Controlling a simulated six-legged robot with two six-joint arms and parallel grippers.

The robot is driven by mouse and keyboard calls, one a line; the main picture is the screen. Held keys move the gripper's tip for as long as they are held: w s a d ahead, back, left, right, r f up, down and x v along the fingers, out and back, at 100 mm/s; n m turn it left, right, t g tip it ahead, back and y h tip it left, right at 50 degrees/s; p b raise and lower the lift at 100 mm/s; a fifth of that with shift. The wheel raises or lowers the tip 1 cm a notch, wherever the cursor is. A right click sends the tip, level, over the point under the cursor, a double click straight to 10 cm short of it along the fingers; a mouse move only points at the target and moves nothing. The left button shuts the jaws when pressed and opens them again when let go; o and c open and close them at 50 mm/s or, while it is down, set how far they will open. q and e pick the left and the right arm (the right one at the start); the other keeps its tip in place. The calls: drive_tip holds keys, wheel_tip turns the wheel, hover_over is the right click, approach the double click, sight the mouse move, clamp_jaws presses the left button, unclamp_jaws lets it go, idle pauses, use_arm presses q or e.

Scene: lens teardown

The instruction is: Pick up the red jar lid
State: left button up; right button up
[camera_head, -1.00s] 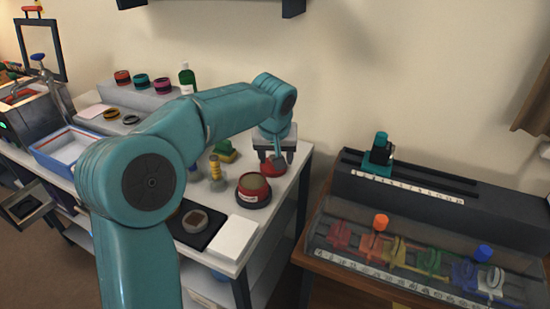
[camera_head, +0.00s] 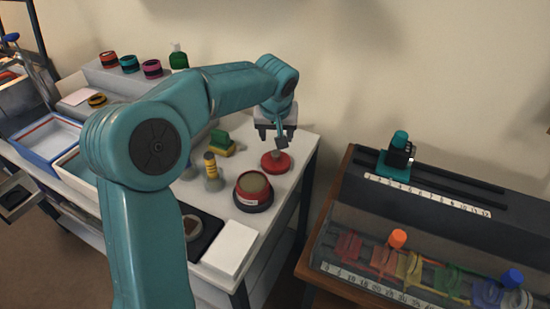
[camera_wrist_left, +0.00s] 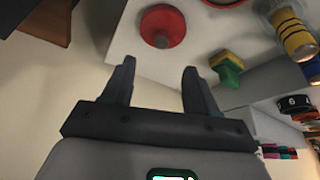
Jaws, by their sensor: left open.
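The red jar lid (camera_head: 276,163), a round disc with a grey knob on top, lies on the white table near its back right corner. It also shows at the top of the left wrist view (camera_wrist_left: 163,25). My left gripper (camera_head: 281,140) is open and empty, just above and behind the lid in the head view, apart from it. In the left wrist view its two spread fingers (camera_wrist_left: 157,70) point toward the lid, with a gap between. A red jar (camera_head: 253,191) with a brown top and dark base stands in front of the lid. My right gripper is not in view.
A green and yellow block (camera_head: 221,143) and a yellow-banded post (camera_head: 211,168) stand left of the lid. A white pad (camera_head: 230,248) and black tray (camera_head: 205,232) lie in front. A bench with a clear-covered rack (camera_head: 400,270) is at the right.

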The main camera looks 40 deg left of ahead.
use_arm(q)
hover_over(276, 153)
drive_tip(key=s+d, duration=0.2)
drive_tip(key=f, duration=0.5)
drive_tip(key=shift+d+f, duration=0.2)
drive_tip(key=shift+f, duration=0.05)
drive_tip(key=shift+a+f, duration=0.15)
drive_tip(key=shift+f, duration=0.15)
drive_tip(key=x, duration=0.5)
drive_tip(key=shift+w+a, duration=0.1)
drive_tip(key=shift+a, duration=0.25)
clamp_jaws()
